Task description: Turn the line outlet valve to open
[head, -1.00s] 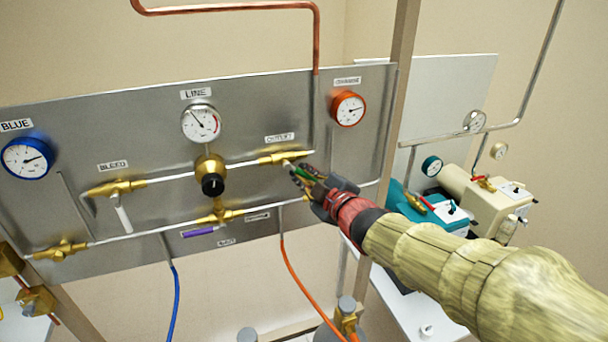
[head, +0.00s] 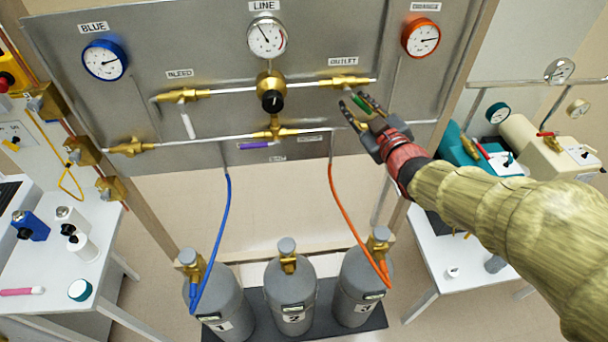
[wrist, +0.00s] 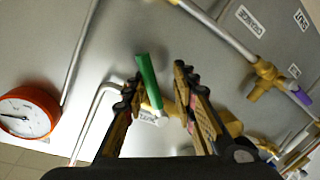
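The line outlet valve (head: 344,82) is a brass body on the pipe under the OUTLET label on the grey panel. Its green handle (head: 372,102) points down and to the right in the head view, away from the pipe's line. In the wrist view the green handle (wrist: 147,80) shows between my finger pads, nearer the left one, with the brass body partly hidden behind. My gripper (head: 362,108) is open, with its fingers on either side of the handle. I cannot tell whether either finger touches it.
The bleed valve (head: 182,95) with a white handle and a purple-handled valve (head: 256,145) are on the same panel. The orange gauge (head: 421,37) is right of the outlet. A blue hose (head: 217,240) and an orange hose (head: 350,222) hang to grey cylinders (head: 292,302) below.

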